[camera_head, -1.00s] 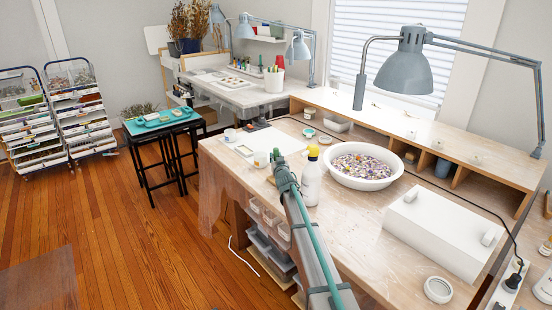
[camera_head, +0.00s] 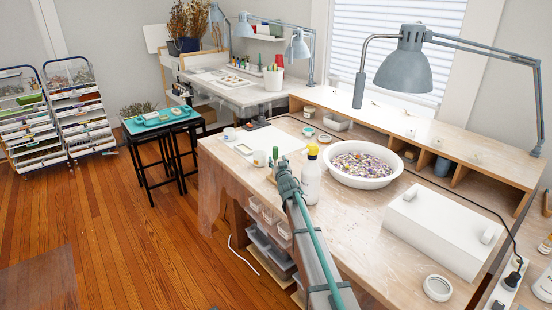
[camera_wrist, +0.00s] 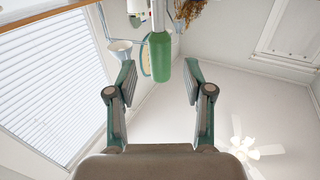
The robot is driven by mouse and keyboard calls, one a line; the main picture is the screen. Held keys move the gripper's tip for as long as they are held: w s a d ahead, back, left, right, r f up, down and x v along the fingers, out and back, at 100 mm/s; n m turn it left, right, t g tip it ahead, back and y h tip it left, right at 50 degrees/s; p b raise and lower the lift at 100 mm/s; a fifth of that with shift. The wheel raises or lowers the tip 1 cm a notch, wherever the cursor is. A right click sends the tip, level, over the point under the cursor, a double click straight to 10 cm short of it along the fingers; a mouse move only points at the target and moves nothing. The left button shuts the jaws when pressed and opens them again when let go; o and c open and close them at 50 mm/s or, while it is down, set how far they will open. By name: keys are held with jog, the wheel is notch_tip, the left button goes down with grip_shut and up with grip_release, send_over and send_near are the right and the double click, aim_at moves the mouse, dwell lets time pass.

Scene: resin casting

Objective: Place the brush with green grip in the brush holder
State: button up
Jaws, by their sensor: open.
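The wrist view, which looks upside down, shows a thick green grip (camera_wrist: 160,57) with a narrower neck, in line with the gap between my fingers. It looks like the green-grip brush standing grip end up. What it stands in is hidden. My gripper (camera_wrist: 160,85) is open, with a finger on each side and no clear contact with the grip. A white cup (camera_head: 273,79) with several upright tools, seemingly the brush holder, stands on the back table.
A lamp (camera_head: 405,70) overhangs the bench. Open floor lies left.

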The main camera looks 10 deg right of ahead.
jog(key=s, duration=0.6)
jog(key=shift+s+d, duration=0.15)
jog(key=shift+s, duration=0.15)
